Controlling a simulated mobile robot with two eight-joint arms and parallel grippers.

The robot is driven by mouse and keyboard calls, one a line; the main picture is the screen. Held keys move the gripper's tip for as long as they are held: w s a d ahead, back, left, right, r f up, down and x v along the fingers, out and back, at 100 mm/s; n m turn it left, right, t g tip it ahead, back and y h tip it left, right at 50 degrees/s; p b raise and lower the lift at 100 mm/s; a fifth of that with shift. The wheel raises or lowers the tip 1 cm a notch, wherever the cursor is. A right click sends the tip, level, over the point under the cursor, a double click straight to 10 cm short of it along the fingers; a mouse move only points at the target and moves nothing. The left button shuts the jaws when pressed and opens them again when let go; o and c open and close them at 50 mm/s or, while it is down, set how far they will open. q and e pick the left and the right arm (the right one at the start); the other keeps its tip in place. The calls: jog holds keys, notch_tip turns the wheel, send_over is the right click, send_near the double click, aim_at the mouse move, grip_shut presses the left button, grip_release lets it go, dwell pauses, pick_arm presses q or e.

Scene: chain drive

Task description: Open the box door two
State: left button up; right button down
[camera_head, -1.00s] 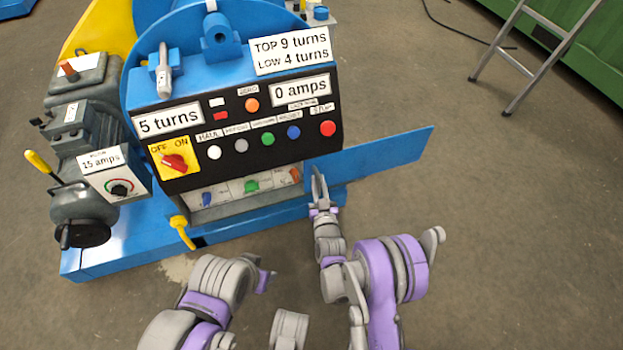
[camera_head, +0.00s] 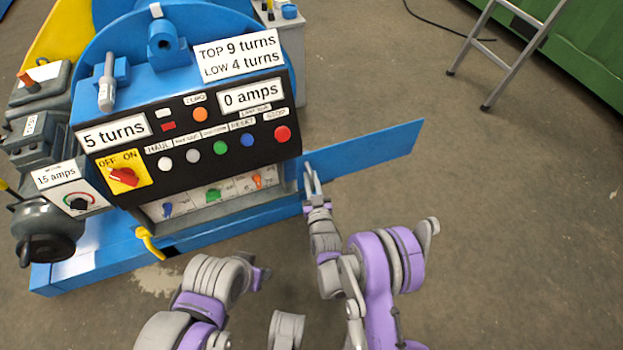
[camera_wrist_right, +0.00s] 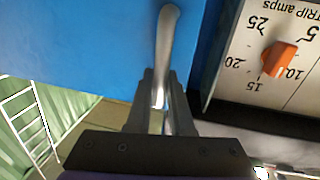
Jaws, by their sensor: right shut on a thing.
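A flat blue door panel (camera_head: 375,150) stands out to the right of the control machine's lower front in the head view. It also fills the upper left of the right wrist view (camera_wrist_right: 70,50). My right gripper (camera_head: 311,180) is at the panel's inner end, beside the machine. In the right wrist view its fingers (camera_wrist_right: 160,105) are shut on a curved silver handle (camera_wrist_right: 168,38) in front of the blue panel. The lower compartment (camera_head: 212,196) shows its dials and knobs uncovered. My left arm is low in the head view; its gripper (camera_head: 262,277) is small and its fingers are unclear.
The control panel (camera_head: 190,135) with buttons and a red OFF/ON switch is above the compartment. A yellow lever (camera_head: 149,243) sticks out at lower left. A ladder (camera_head: 515,60) and green container (camera_head: 590,70) are at the far right. Floor to the right is clear.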

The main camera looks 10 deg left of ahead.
jog(key=c, duration=0.8)
grip_release()
pick_arm(q)
jog(key=p+v, duration=0.3)
jog(key=shift+w+r, duration=0.1)
jog(key=shift+w, duration=0.2)
pick_arm(e)
notch_tip(320, 180, up, 10)
jog(key=shift+r, duration=0.1)
